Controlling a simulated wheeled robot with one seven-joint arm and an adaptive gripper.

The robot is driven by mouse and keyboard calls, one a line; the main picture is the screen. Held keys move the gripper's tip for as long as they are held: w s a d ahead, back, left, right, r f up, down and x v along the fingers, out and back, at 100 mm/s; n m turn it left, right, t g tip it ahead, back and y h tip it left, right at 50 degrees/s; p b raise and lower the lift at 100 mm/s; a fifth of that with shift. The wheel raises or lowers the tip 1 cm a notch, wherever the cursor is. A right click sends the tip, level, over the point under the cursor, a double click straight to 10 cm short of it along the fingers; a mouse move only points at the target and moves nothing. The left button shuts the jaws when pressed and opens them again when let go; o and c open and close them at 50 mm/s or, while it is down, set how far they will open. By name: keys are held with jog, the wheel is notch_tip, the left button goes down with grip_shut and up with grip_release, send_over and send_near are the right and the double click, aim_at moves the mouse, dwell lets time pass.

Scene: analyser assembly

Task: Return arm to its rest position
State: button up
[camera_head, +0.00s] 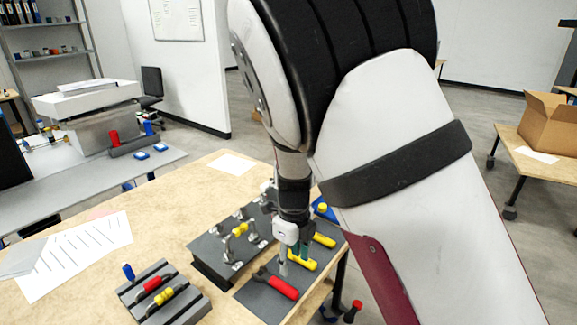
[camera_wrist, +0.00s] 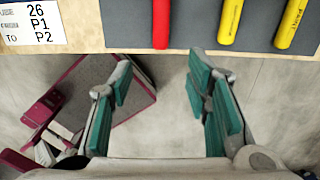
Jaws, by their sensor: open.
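My gripper (camera_head: 292,262) hangs from the arm over the dark tool mat (camera_head: 258,301) at the right side of the wooden table in the head view. In the wrist view its teal finger pads (camera_wrist: 162,88) stand wide apart with nothing between them. Below them are the floor and part of a dark red and grey base. The arm fills the centre and right of the head view and hides part of the table.
A red-handled tool (camera_head: 282,287) and yellow-handled tools (camera_head: 302,262) lie on the mat. A grey fixture (camera_head: 216,262) and a slotted block (camera_head: 186,308) stand left of it. A printed label (camera_wrist: 36,22) is by the table edge. A cardboard box (camera_head: 550,122) stands far right.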

jog(key=s+d+r+n+y, duration=0.1)
jog(key=s+d+r+n, duration=0.25)
jog(key=r, duration=0.25)
jog(key=s+d+r+n+t+y, duration=0.1)
jog(key=s+d+r+n, duration=0.25)
jog(key=r+n, duration=0.2)
jog(key=s+d+r+n, duration=0.3)
jog(key=s+r+n, duration=0.1)
jog(key=r, duration=0.2)
jog(key=s+d+r+n+t+h, duration=0.1)
jog(key=s+d+r+n, duration=0.1)
jog(key=s+d+n, duration=0.2)
jog(key=s+d+r+n+t+h, duration=0.1)
jog(key=s+d+r+n+t, duration=0.1)
jog(key=s+n, duration=0.6)
jog(key=shift+s+d+r, duration=0.5)
jog(key=shift+s+d, duration=0.55)
jog(key=shift+s, duration=0.2)
